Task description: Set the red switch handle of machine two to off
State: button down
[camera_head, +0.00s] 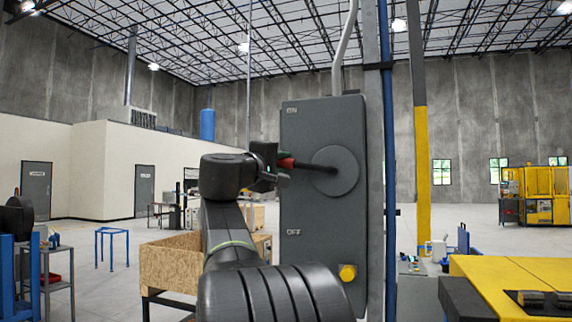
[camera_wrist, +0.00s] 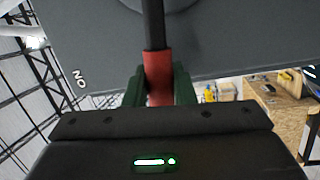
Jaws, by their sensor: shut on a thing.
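The switch box (camera_head: 322,215) is a dark grey upright panel with ON at its top left and OFF lower down. Its black lever ends in a red handle (camera_head: 287,162) and comes out of a round hub (camera_head: 336,171). The lever points left, nearly level, between the two labels. My gripper (camera_head: 268,165) is at the lever's left end, shut on the red handle. In the wrist view, the red handle (camera_wrist: 158,76) sits between the green fingers of my gripper (camera_wrist: 159,88), and ON shows at the left.
A yellow knob (camera_head: 348,272) sits low on the box. A blue pipe (camera_head: 388,150) and a yellow post (camera_head: 423,170) stand to its right. A yellow-topped machine (camera_head: 510,280) is at the lower right. A wooden crate (camera_head: 170,265) stands behind my arm at the left.

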jog(key=f+n+b, duration=0.2)
jog(key=n, duration=0.1)
jog(key=d+f+n+t+y+b, duration=0.1)
jog(key=f+n+b, duration=0.2)
jog(key=f+n+t+y+b, duration=0.1)
jog(key=f+n+b, duration=0.1)
jog(key=f+n, duration=0.1)
jog(key=shift+s+d+f, duration=0.15)
jog(key=shift+s, duration=0.05)
jog(key=shift+s+d+f+n+t+y+b, duration=0.1)
jog(key=shift+d+f+n+t+y+b, duration=0.3)
jog(key=shift+n, duration=0.45)
jog(key=shift+s+d+f+n+y+b, duration=0.15)
jog(key=shift+d+f+n+b, duration=0.1)
jog(key=shift+f+n+b, duration=0.45)
jog(key=shift+s+d+f+n+t+y+b, duration=0.1)
jog(key=shift+d+f+n+t+y+b, duration=0.25)
jog(key=shift+n, duration=0.6)
jog(key=shift+w+g, duration=0.1)
jog(key=shift+g, duration=0.15)
jog(key=c, duration=1.2)
grip_release()
jog(key=shift+c, duration=0.2)
jog(key=shift+r, duration=0.1)
jog(key=b+v, duration=0.2)
jog(key=v, duration=1.2)
jog(key=shift+w+d, duration=0.1)
